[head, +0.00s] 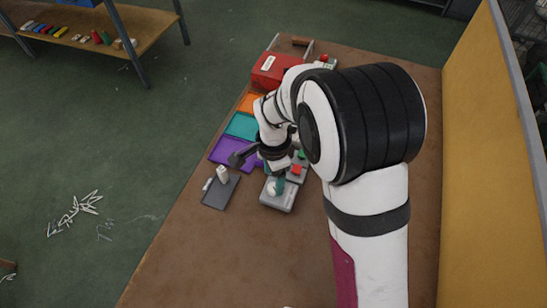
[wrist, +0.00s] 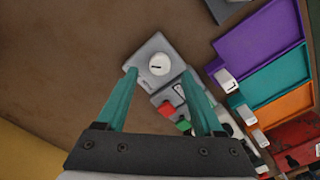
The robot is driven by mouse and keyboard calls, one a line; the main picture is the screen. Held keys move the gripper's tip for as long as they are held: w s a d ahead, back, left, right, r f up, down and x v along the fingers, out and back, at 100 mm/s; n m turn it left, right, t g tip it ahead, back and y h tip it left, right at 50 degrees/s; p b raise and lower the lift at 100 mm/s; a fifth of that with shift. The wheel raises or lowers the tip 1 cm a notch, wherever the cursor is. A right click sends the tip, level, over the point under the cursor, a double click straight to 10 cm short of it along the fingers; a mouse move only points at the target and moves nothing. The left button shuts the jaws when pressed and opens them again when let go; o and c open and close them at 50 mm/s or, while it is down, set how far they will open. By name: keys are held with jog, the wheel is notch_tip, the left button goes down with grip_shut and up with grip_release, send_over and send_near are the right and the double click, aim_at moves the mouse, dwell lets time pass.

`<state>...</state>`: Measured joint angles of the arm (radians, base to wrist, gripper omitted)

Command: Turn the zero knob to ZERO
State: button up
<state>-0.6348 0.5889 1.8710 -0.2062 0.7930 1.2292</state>
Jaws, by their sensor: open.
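The zero knob (wrist: 159,64) is a round white knob with a short dark line across it, on top of a grey box (wrist: 151,47). The line lies nearly level in the wrist view. Lettering on the box is too small to read, so I cannot tell the setting. My gripper (wrist: 160,71) is open, its teal fingers on either side of the knob in the picture; I see a gap and cannot tell contact. In the head view the grey box (head: 279,204) and white knob (head: 272,189) show below my gripper (head: 277,181), partly covered by it.
A red button (wrist: 166,109) and a green button (wrist: 183,125) sit beside the knob box. Purple (wrist: 262,40), teal and orange trays and a red box (head: 276,70) stand close by. A dark grey plate (head: 220,192) lies left in the head view. The brown table front is clear.

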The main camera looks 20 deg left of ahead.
notch_tip(320, 180, up, 12)
dwell(0.4)
jog(key=s+d+r+n, duration=0.1)
jog(key=s+d+r, duration=0.15)
jog(key=d, duration=0.35)
jog(key=s+d+r, duration=0.2)
jog(key=s+d, duration=0.1)
jog(key=d, duration=0.3)
jog(key=s+d+n+y, duration=0.1)
jog(key=s+d, duration=0.3)
jog(key=s, duration=0.2)
jog(key=s+d+f+n, duration=0.1)
jog(key=s+d, duration=0.2)
jog(key=s, duration=0.4)
jog(key=shift+d+f+n+y, duration=0.3)
jog(key=shift+d+y, duration=0.1)
